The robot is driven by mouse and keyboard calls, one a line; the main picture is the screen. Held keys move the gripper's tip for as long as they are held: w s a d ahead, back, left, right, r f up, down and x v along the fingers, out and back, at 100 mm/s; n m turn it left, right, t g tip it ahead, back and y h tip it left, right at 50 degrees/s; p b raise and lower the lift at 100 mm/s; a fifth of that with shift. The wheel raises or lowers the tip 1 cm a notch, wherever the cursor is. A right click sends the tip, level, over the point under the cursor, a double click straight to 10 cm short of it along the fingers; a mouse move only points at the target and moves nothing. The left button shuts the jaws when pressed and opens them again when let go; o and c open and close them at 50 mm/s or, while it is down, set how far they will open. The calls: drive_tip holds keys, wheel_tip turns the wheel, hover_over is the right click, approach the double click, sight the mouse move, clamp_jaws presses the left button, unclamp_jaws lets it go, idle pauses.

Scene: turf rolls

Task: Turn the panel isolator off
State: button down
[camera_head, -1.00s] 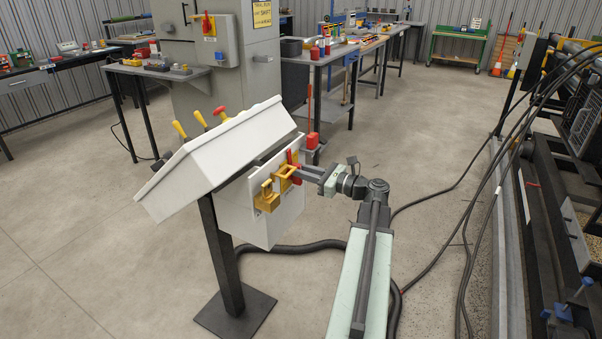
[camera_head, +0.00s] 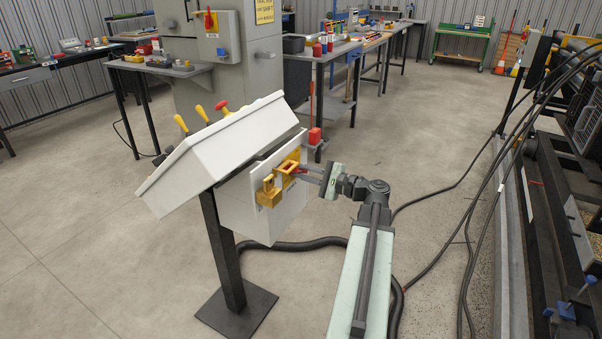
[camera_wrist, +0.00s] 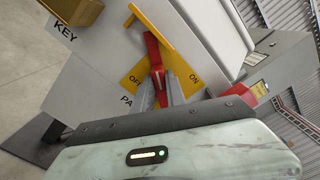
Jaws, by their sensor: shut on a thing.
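The panel isolator is a red handle (camera_wrist: 153,52) on a yellow plate (camera_wrist: 180,78) marked OFF and ON, with a yellow guard beside it. My gripper (camera_wrist: 162,95) is shut on the free end of the handle in the wrist view. That end lies between the OFF and ON words; I cannot tell if it is fully at either. In the head view my gripper (camera_head: 306,174) reaches the panel from the right. The red handle (camera_head: 296,170) lies roughly level there, partly hidden by the guard (camera_head: 284,178).
A second yellow fitting (camera_head: 268,191) by the KEY label sits left of the isolator. The white console (camera_head: 215,145) has a sloping hood above. A red block (camera_head: 315,135) is at its right. Benches stand behind; black cables run along the floor right of my arm.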

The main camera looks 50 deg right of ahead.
drive_tip(key=n, duration=0.4)
drive_tip(key=f+n, duration=0.1)
drive_tip(key=n, duration=0.1)
drive_tip(key=shift+a+f+b, duration=0.1)
drive_tip(key=shift+a+b, duration=0.15)
drive_tip(key=shift+b, duration=0.15)
idle(0.3)
drive_tip(key=c, duration=1.4)
unclamp_jaws()
drive_tip(key=shift+o, duration=0.2)
drive_tip(key=shift+s, duration=0.1)
drive_tip(key=v, duration=0.7)
drive_tip(key=shift+s, duration=0.35)
drive_tip(key=shift+d, duration=0.15)
